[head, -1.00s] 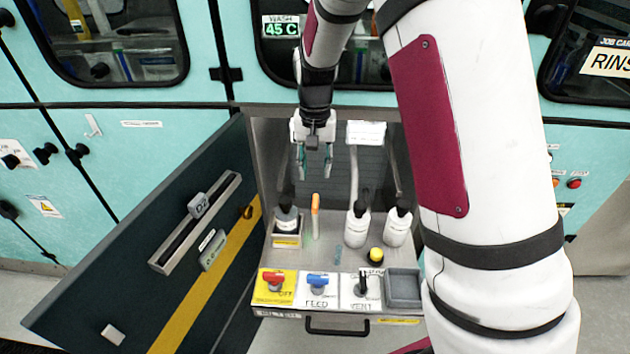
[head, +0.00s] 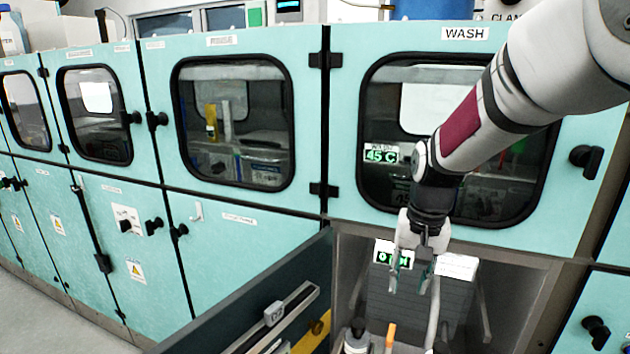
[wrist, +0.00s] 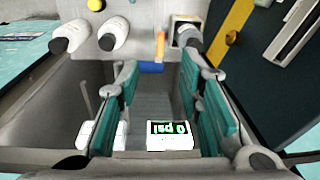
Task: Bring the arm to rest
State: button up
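My gripper (head: 412,280) hangs at the end of my arm, pointing down in front of the open lower compartment under the WASH window. In the wrist view its teal-padded fingers (wrist: 163,105) stand well apart with nothing between them touching the pads. Beyond the fingers are the compartment interior and a small display (wrist: 170,135) reading 0 psi. The display also shows behind the gripper in the head view.
The open dark door (head: 270,300) swings out to the left of the compartment. White bottles (wrist: 113,33), another bottle (wrist: 187,36) and an orange-handled item (wrist: 160,45) stand inside. Teal cabinets (head: 240,250) line the wall.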

jog(key=s+r+n+t, duration=0.1)
jog(key=s+r, duration=0.4)
jog(key=s, duration=0.7)
jog(key=s+r+n+t, duration=0.2)
jog(key=s+r, duration=0.3)
jog(key=s, duration=0.7)
jog(key=shift+s+d+n+t+h, duration=0.15)
jog(key=shift+s+n+t+h, duration=0.15)
jog(key=shift+n, duration=0.1)
